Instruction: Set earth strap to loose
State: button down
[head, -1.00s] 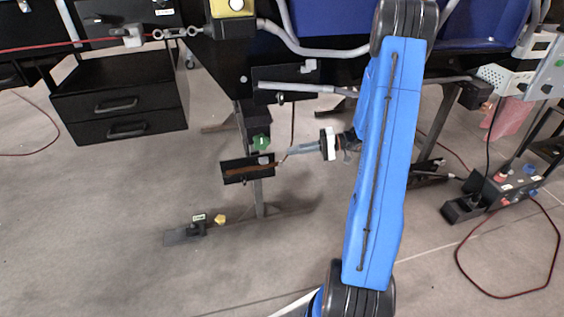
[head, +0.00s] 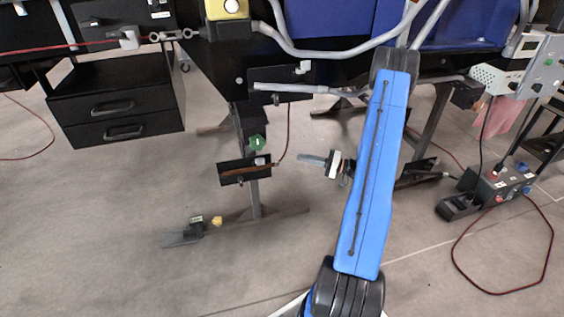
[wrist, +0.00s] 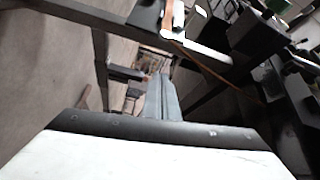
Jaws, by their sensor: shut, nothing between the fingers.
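The earth strap appears to be the copper-brown strip (head: 240,170) lying nearly level across a small black plate (head: 229,180) on the bench leg. A brown cable (head: 288,130) curves up from its right end. My gripper (head: 303,158) is to the right of the plate, apart from the strip, with its grey fingers together and empty. The fingers (wrist: 163,97) also show in the wrist view. A brown band (wrist: 205,65) runs past them there; I cannot tell whether it is the strap or its cable. The plate's lettering is too small to read.
A green knob (head: 257,141) sits just above the plate. A grey-handled lever (head: 290,89) is higher up under the bench. A floor pedal (head: 193,229) with a yellow knob lies below. Black drawers (head: 118,115) stand at the left.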

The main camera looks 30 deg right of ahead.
jog(key=w+a, duration=0.3)
jog(key=a, duration=0.5)
jog(key=shift+w+a, duration=0.35)
jog(key=shift+a, duration=0.05)
jog(key=shift+s, duration=0.1)
dwell(0.4)
